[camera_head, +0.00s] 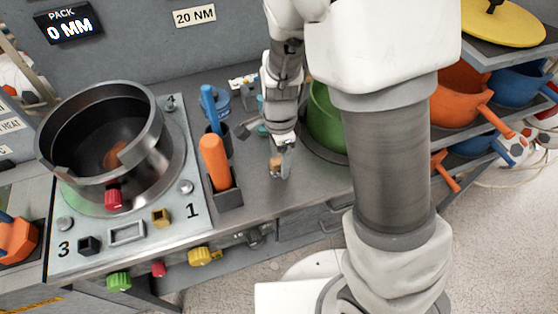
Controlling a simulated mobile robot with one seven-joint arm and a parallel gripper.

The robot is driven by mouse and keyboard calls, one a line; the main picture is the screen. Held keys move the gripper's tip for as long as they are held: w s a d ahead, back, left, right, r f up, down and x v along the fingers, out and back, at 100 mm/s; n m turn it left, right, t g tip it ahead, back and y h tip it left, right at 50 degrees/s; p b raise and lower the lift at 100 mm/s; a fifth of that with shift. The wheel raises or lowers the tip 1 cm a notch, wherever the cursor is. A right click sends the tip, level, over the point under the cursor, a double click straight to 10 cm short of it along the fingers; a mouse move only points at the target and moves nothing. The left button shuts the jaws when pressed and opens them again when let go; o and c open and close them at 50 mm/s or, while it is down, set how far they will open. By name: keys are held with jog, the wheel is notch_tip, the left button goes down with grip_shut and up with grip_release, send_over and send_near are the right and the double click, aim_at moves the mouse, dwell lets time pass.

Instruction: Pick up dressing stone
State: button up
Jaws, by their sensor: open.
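My gripper (281,165) points down over the grey bench, right of the orange-handled tool. It is open, and its fingers are small and hard to make out. A small tan-brown piece (275,161) shows right at the fingertips, low over or on the bench top. It may be the dressing stone, but I cannot tell for sure. I cannot tell whether the fingers touch it, and the gripper partly hides it.
The orange-handled tool (213,160) stands in a dark holder (225,192) to the left. Blue-handled tools (209,103) stand behind it. A round metal press pan (100,115) sits far left. A green pot (322,125) stands close right, partly behind my arm. The bench front (255,205) is clear.

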jog(key=shift+f, duration=0.95)
jog(key=shift+c, duration=0.3)
grip_shut()
